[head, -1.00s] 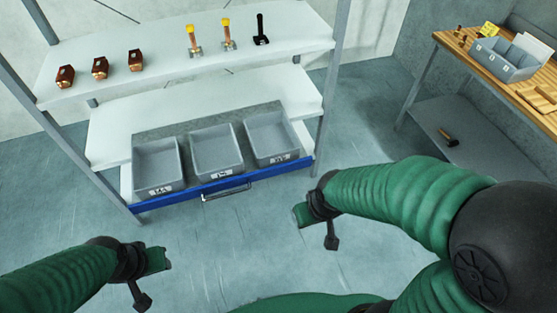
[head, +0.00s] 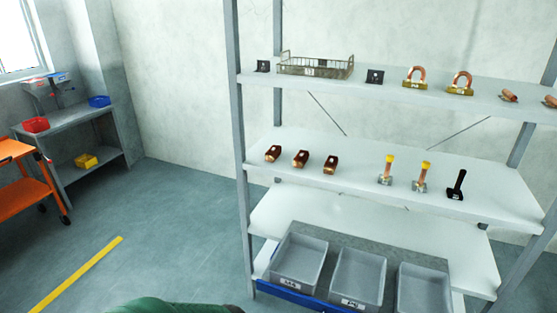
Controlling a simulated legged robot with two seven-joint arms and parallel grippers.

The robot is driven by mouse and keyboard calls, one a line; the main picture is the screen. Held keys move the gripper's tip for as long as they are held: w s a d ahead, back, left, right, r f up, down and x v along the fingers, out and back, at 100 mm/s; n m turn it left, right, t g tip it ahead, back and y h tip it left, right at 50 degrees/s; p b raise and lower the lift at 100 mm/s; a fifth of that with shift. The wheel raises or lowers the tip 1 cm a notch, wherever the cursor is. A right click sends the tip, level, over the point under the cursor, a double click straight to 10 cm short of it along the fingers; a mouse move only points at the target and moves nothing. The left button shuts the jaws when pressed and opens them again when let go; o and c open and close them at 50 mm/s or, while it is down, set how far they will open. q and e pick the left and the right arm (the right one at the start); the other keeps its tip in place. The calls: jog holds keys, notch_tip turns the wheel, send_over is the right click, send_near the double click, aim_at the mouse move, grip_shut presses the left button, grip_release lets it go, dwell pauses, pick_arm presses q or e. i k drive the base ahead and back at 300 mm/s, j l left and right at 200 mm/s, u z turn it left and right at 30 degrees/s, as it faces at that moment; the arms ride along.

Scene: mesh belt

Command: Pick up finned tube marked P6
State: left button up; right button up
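I cannot read a P6 mark on anything. Three brown, copper-ended blocks, left (head: 272,153), middle (head: 300,158) and right (head: 330,164), lie in a row on the middle shelf. Two small copper-coloured pieces lie at the far right of the top shelf, one (head: 508,95) whole and one (head: 551,101) cut by the picture edge. These are too small for me to tell which is a finned tube. Neither of my grippers is in view; only a green part of my body shows at the bottom edge.
The shelf rack (head: 242,190) also holds a wire basket (head: 316,67), copper U-bends (head: 415,76), yellow-topped pieces (head: 387,170) and a black upright piece (head: 457,186). Grey bins (head: 357,278) stand low. An orange cart (head: 22,190) and grey bench (head: 75,135) are at left. Floor between is clear.

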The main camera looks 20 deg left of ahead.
aim_at(273, 153)
jog(key=i+j+u, duration=0.25)
jog(key=i+j, duration=0.25)
jog(key=i+j+u, duration=0.25)
jog(key=i+j, duration=0.3)
